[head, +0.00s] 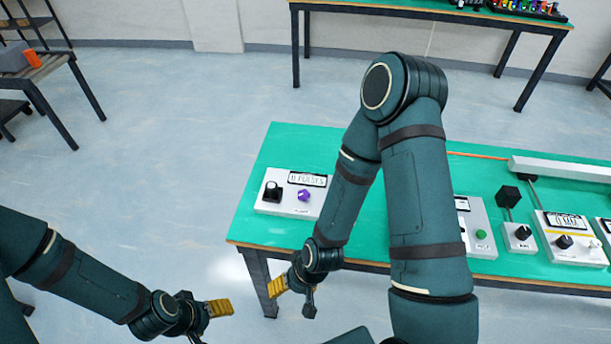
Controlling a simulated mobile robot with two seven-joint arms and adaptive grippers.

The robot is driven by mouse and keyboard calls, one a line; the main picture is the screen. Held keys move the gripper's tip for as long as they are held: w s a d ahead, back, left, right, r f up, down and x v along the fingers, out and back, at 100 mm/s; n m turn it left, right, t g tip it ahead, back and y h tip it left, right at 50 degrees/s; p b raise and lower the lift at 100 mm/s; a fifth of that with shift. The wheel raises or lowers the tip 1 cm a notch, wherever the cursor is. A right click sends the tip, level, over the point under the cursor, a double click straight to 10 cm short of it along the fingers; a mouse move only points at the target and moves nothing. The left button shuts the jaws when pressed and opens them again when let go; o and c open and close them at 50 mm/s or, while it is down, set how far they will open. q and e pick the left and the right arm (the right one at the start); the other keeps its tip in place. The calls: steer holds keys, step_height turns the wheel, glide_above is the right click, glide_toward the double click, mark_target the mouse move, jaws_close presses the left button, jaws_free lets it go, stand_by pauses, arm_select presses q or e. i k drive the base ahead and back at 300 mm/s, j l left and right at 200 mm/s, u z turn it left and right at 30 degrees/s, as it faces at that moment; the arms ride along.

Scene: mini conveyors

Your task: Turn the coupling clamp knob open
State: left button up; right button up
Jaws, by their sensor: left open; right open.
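I cannot tell which knob is the coupling clamp knob, as the labels are too small to read. On the green table, a white box (286,206) at the left has a black knob (272,191) and a purple knob (303,195). Further right, a small grey box has a black knob (522,232), and a white display box has another black knob (564,241). My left gripper (209,314) is open and empty, low at the left, off the table. My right gripper (292,291) is open and empty, just in front of the table's front edge. Neither touches a knob.
The green table (285,145) stands right of centre. My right arm hides its middle. A box with a green button (481,234) and a long white conveyor bar (560,169) are at the right. Another green table (440,8) stands behind.

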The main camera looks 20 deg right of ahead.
mark_target(304, 195)
steer(key=z, duration=0.9)
